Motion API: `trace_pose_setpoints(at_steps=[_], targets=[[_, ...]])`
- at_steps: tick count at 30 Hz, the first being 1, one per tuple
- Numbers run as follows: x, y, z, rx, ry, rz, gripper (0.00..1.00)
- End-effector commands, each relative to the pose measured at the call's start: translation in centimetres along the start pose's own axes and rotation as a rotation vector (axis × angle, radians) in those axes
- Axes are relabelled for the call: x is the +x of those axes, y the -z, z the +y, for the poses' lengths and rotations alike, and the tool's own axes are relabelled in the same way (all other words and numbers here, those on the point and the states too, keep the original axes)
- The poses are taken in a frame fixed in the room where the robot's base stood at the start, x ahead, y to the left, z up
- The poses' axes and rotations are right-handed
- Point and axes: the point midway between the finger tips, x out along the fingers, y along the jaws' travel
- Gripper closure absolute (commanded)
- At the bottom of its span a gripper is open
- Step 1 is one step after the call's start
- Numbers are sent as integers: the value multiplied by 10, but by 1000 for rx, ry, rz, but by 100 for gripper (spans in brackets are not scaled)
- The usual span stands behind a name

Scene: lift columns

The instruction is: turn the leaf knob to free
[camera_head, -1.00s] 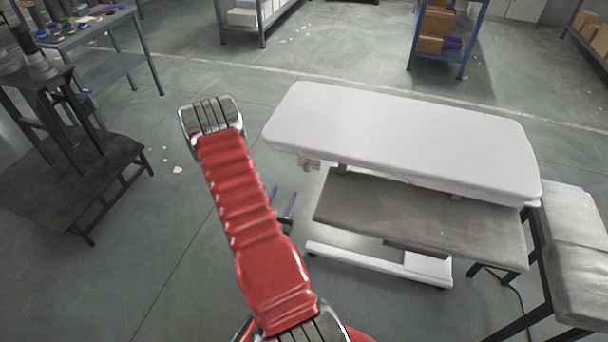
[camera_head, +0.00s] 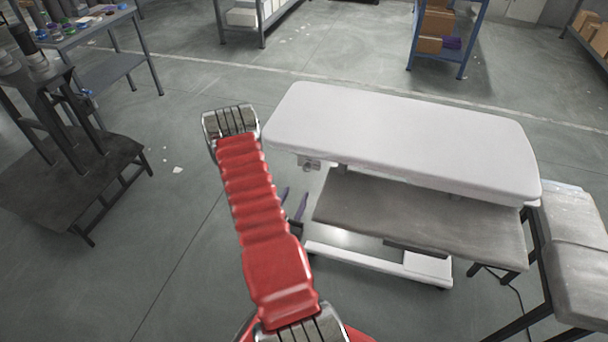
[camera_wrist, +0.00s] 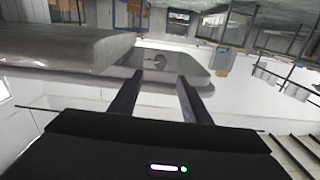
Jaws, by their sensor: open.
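A small round knob (camera_wrist: 160,60) shows on a grey panel (camera_wrist: 190,68) in the middle of the wrist view; I cannot make out which way it points. In the head view, a small fitting (camera_head: 311,163) sits under the left end of the white padded table top (camera_head: 400,140); it is too small to read. My gripper (camera_wrist: 160,77) is open and empty, its two dark fingers apart on either side of the knob in the picture, with a gap before it. In the head view the fingers (camera_head: 292,201) show low beside the table's left end, partly behind my red arm.
A grey lower shelf (camera_head: 420,220) and a white foot bar (camera_head: 370,262) lie beneath the table top. A grey padded bench (camera_head: 575,245) stands at right. A dark stand (camera_head: 75,180) is at left.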

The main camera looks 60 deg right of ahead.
Motion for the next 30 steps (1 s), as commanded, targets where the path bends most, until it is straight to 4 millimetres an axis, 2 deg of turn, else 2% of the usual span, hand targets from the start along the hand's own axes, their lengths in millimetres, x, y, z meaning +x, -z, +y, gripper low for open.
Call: trace_pose_setpoints(at_steps=[18,24,30], targets=[[94,0,0,1,-1,0,57],[111,0,0,1,1,0,57],[114,0,-1,-1,1,-1,57]])
